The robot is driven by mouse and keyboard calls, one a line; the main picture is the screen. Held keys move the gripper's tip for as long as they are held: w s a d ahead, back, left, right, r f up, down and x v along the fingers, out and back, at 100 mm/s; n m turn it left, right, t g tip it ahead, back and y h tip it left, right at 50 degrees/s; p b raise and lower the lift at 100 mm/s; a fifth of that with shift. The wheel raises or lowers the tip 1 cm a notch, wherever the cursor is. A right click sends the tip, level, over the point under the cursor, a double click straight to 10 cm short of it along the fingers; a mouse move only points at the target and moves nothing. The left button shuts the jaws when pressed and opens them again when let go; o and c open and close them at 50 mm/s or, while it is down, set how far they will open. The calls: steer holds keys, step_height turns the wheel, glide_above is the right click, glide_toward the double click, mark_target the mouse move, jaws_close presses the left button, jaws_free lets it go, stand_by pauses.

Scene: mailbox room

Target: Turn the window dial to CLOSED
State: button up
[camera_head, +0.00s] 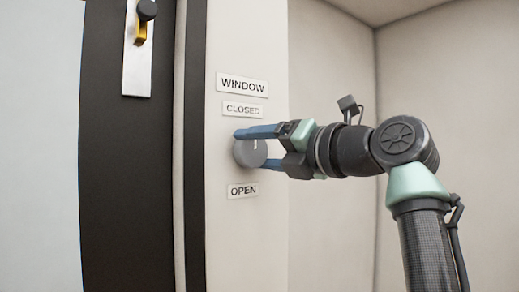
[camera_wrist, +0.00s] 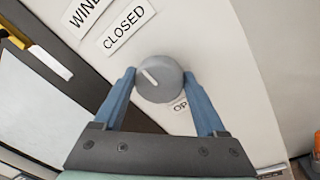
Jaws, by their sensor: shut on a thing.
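The round grey window dial (camera_head: 247,155) is on the white wall panel, between the CLOSED label (camera_head: 245,111) above and the OPEN label (camera_head: 242,190) below. Its white mark sits at its upper part, on the CLOSED side. My gripper (camera_head: 253,148) reaches in from the right and is shut on the dial, one blue finger above and one below. In the wrist view the dial (camera_wrist: 163,88) sits between the fingertips of my gripper (camera_wrist: 158,74). Its mark points up and left there, and the OPEN label (camera_wrist: 180,106) is partly hidden.
The WINDOW label (camera_head: 242,85) is above CLOSED. A dark vertical frame (camera_head: 130,180) stands left of the panel, with a metal plate bearing a black knob and yellow part (camera_head: 142,32). Bare walls and free room lie behind my arm at the right.

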steer(key=o, duration=1.3)
steer(key=shift+s, duration=0.1)
steer(key=shift+s+d+f+b, duration=0.1)
steer(key=shift+s+d+b, duration=0.2)
steer(key=shift+b, duration=0.1)
steer(key=shift+b+v, duration=2.6)
steer(key=shift+v, duration=3.45)
steer(key=shift+a, duration=0.1)
